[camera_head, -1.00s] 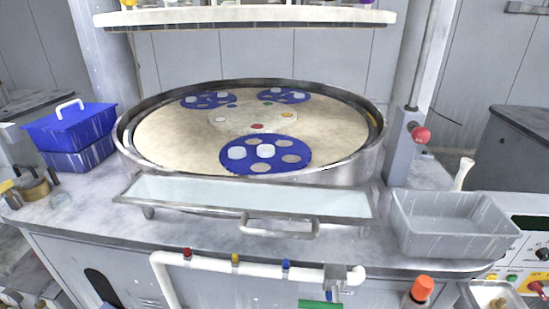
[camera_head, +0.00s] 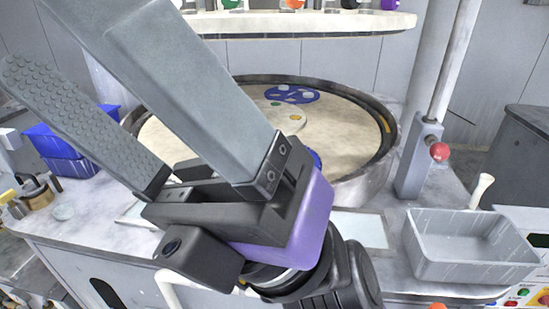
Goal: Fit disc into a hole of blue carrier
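My gripper (camera_head: 45,40) fills the left and middle of the view, close to the camera. Its two long grey fingers point up and left and stand well apart, with nothing between them. One blue carrier (camera_head: 291,95) lies at the far side of the round platen and has pale discs and holes in it. Only a sliver of the front blue carrier (camera_head: 316,158) shows beside my gripper's purple body. Its holes and discs are hidden, and so is the far left carrier.
The platen's metal rim (camera_head: 384,150) surrounds the beige pad. A grey bin (camera_head: 465,245) stands at the right of the bench, beside a post with a red knob (camera_head: 439,152). A blue box (camera_head: 62,150) is partly hidden at the left. A shelf (camera_head: 310,22) hangs above.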

